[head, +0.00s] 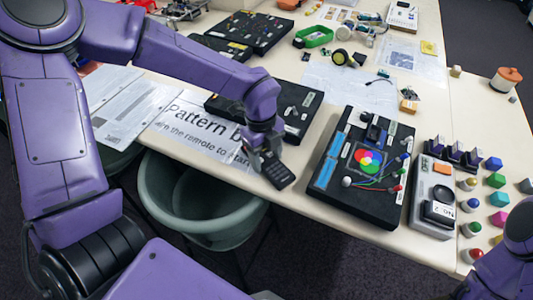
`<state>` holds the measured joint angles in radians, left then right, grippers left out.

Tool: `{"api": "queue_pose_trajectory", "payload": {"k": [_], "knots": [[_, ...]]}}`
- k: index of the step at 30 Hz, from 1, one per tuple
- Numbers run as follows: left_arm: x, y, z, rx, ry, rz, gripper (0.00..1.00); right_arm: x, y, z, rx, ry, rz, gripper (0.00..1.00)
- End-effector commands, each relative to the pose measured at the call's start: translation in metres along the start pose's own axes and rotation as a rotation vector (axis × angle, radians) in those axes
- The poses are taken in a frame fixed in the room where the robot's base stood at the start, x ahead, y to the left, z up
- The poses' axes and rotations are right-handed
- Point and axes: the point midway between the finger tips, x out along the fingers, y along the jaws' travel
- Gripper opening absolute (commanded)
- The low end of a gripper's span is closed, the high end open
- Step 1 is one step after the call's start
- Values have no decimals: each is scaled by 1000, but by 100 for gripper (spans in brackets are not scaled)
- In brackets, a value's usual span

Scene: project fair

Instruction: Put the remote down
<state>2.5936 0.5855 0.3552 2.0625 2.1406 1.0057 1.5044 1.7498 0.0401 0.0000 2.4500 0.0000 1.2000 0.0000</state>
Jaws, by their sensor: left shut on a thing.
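A dark remote (278,174) with rows of buttons is held in my left gripper (264,150), which is shut on its upper end. The remote hangs tilted near the front edge of the table (229,177), beside a printed sign that reads in part "Pattern b". I cannot tell whether the remote touches the table. The gripper's fingers are small and partly hidden by the wrist. My right arm shows only as a purple part at the lower right corner, and its gripper is not in view.
A black board with a colour disc (367,158) stands right of the remote. A grey device (434,197) and several coloured pegs are further right. A black case (298,109) lies behind the gripper. A green bin (205,240) stands on the floor below the front edge.

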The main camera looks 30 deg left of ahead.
Motion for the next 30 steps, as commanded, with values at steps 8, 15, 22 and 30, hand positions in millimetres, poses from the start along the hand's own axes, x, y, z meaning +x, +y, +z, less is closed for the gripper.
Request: {"api": "queue_pose_trajectory", "payload": {"k": [8, 15, 22, 30], "knots": [[3, 0, 0, -1, 1, -1, 26, 4, 0, 1, 0, 0, 0, 73], [2, 0, 0, -1, 0, 0, 87, 2, 0, 1, 0, 0, 0, 73], [-7, -1, 0, -1, 0, -3, 87, 0, 0, 0, 0, 0, 0, 73], [-72, -2, 0, -2, -1, -8, 87, 6, -1, 2, 0, 0, 0, 73]]}}
